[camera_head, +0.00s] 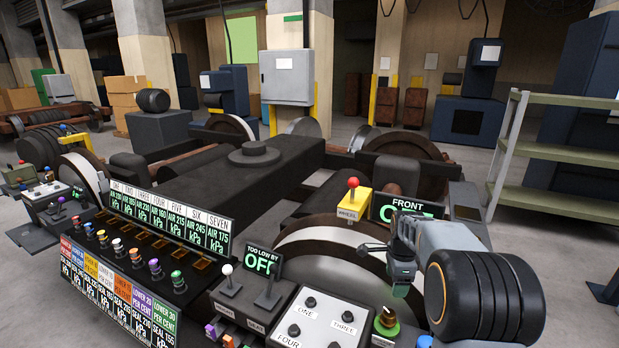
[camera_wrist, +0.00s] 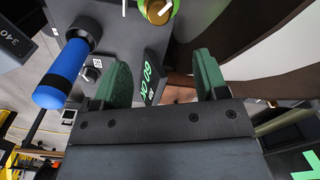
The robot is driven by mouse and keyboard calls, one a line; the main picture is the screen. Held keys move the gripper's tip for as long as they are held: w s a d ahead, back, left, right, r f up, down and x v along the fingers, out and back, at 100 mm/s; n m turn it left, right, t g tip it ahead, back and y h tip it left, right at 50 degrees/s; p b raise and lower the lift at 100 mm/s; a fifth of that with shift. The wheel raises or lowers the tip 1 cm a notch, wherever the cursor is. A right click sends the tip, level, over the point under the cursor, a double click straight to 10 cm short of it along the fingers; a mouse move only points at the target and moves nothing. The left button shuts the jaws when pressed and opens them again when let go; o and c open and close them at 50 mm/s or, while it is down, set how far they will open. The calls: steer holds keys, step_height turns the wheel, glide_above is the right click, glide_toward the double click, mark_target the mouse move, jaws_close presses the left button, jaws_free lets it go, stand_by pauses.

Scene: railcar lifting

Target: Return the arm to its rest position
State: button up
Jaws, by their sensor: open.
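My gripper (camera_head: 398,262) is at the right of the head view, above the front edge of the control panels, with nothing seen in it. In the wrist view its two green finger pads (camera_wrist: 164,80) stand wide apart. Between and beyond them are a dark panel with a small green-lettered sign (camera_wrist: 152,84) and some brown metal. A blue handle (camera_wrist: 62,75) lies to the left of the fingers, apart from them. My arm reaches in from the lower right of the head view.
A red-knobbed yellow WHEEL box (camera_head: 351,203) and the FRONT display (camera_head: 407,208) stand close behind my gripper. A brass knob on a green base (camera_head: 386,322) is below it. A large wheel (camera_head: 330,250) lies to the left. A green shelf rack (camera_head: 560,150) stands right.

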steer(key=s+a+r+n+t+p, duration=0.1)
steer(key=s+a+r+n+p, duration=0.1)
steer(key=s+n, duration=0.4)
steer(key=s+a+r+n+t+p, duration=0.1)
steer(key=s+a+r+n+p, duration=0.1)
steer(key=s+a+r+n, duration=0.3)
steer(key=s+a+r+n+t+p, duration=0.1)
steer(key=s+a+r+n+p, duration=0.1)
steer(key=s+n, duration=0.6)
steer(key=shift+s+a+r+n, duration=0.3)
steer(key=shift+s+a+r, duration=0.55)
steer(key=shift+s+r, duration=0.65)
steer(key=shift+s+f, duration=0.1)
steer(key=shift+f, duration=0.05)
